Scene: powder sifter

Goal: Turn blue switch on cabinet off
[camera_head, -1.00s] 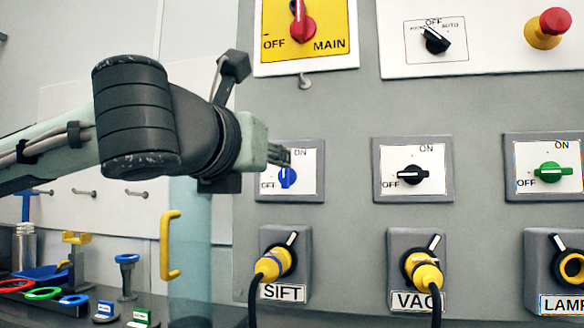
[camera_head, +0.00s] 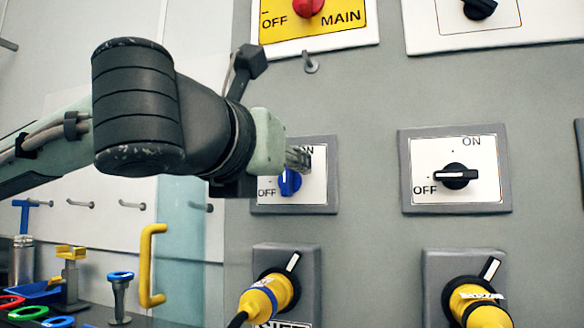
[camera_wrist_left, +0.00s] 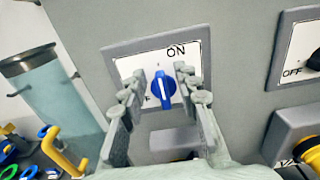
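The blue switch (camera_head: 289,183) is a knob on a white plate with OFF at its left and ON at its upper right. It also shows in the left wrist view (camera_wrist_left: 163,89), where its white line stands close to upright, toward the ON side and not toward OFF. My left gripper (camera_head: 299,158) is at this plate and partly covers the knob in the head view. In the left wrist view the left gripper (camera_wrist_left: 163,82) is open, with one finger on each side of the knob. Whether the fingers touch it I cannot tell. My right gripper is not in view.
A black switch (camera_head: 456,176) pointing to OFF is on the grey cabinet to the right. A yellow plug (camera_head: 262,298) sits in the socket below the blue switch. A red main switch (camera_head: 308,7) is above. A yellow handle (camera_head: 149,265) on a clear tube stands at left.

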